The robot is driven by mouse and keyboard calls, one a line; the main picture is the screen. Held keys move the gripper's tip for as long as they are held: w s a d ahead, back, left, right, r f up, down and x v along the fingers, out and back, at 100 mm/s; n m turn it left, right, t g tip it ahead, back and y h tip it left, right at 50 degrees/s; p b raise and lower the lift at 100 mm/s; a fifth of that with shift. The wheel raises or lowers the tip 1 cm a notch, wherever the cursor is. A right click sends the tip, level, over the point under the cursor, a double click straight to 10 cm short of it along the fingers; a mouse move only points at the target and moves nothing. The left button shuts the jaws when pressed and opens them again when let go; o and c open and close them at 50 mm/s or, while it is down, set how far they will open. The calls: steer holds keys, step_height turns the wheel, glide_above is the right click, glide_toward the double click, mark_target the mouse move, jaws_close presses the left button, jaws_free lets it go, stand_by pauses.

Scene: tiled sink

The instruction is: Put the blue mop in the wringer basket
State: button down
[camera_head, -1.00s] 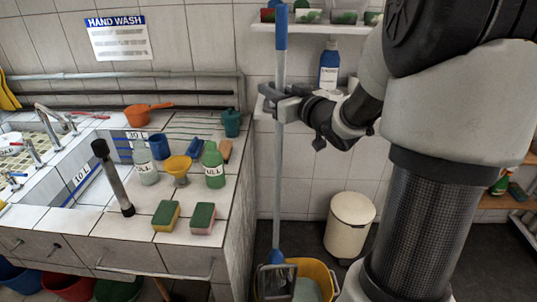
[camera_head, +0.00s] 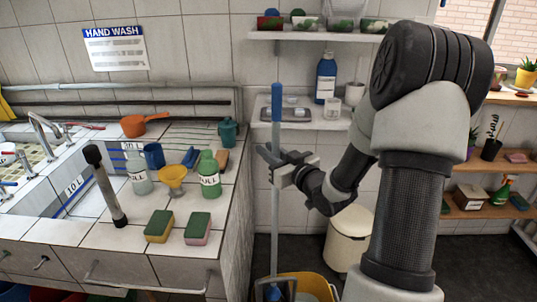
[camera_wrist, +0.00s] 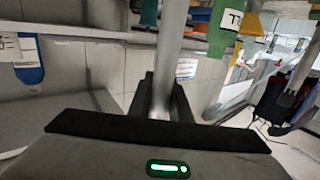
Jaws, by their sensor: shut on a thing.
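The mop stands upright with a blue grip (camera_head: 277,103) on top of a grey pole (camera_head: 275,225). My gripper (camera_head: 277,168) is shut around the pole below the blue grip. The wrist view shows the grey pole (camera_wrist: 171,45) rising between my fingers (camera_wrist: 163,100). The mop's lower end is cut off. The wringer is barely in view, so I cannot tell whether the mop is in its basket.
A tiled counter (camera_head: 130,235) with sponges, bottles and a plunger-like tool stands left of the pole. A cream bin (camera_head: 347,236) stands behind the bucket. A wall shelf (camera_head: 325,118) with a blue bottle (camera_head: 326,78) and cups is behind my gripper.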

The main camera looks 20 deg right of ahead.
steer(key=shift+f, duration=0.2)
steer(key=c, duration=2.1)
jaws_free()
steer(key=shift+f, duration=0.15)
steer(key=o, duration=0.5)
steer(key=shift+c, duration=0.2)
steer(key=v, duration=1.2)
steer(key=shift+p, duration=0.3)
